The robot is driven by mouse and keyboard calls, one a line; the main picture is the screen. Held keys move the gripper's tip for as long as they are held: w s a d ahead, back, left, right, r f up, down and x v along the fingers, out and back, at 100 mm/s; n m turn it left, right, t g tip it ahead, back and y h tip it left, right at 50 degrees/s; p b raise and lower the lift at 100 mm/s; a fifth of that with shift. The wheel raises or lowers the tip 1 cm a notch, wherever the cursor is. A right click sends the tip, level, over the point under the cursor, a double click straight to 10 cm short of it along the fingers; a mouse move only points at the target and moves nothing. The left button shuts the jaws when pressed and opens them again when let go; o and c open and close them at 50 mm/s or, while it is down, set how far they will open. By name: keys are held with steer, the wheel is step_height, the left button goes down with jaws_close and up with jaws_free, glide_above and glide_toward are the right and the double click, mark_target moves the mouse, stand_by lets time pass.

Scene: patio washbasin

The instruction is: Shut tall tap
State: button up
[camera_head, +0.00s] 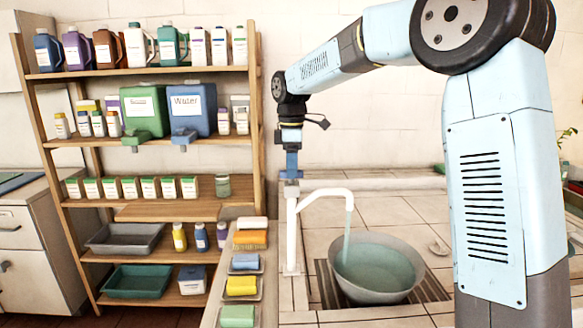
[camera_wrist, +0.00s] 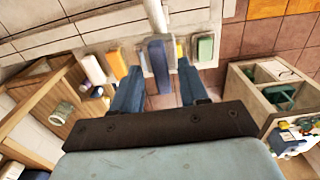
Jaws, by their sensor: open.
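The tall tap (camera_head: 292,235) is a white upright pipe whose spout (camera_head: 325,192) bends over to the right. Water (camera_head: 347,238) runs from it into a grey bowl (camera_head: 408,290) that holds water. My gripper (camera_head: 291,172) points down right over the top of the tap. In the wrist view my gripper (camera_wrist: 160,68) is open, with its two blue fingers on either side of a blue bar (camera_wrist: 157,52), apparently the tap's handle. The white spout (camera_wrist: 155,14) shows beyond it. Whether a finger touches the bar I cannot tell.
A wooden shelf (camera_head: 155,72) with bottles, canisters and trays stands at the left. Sponges and soaps, such as a yellow one (camera_head: 240,286), line the ledge beside the tap. The bowl stands on a slatted grate (camera_head: 432,288). Tiled counter (camera_head: 400,208) behind is mostly free.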

steer(key=shift+f, duration=0.2)
jaws_close()
stand_by(0.4)
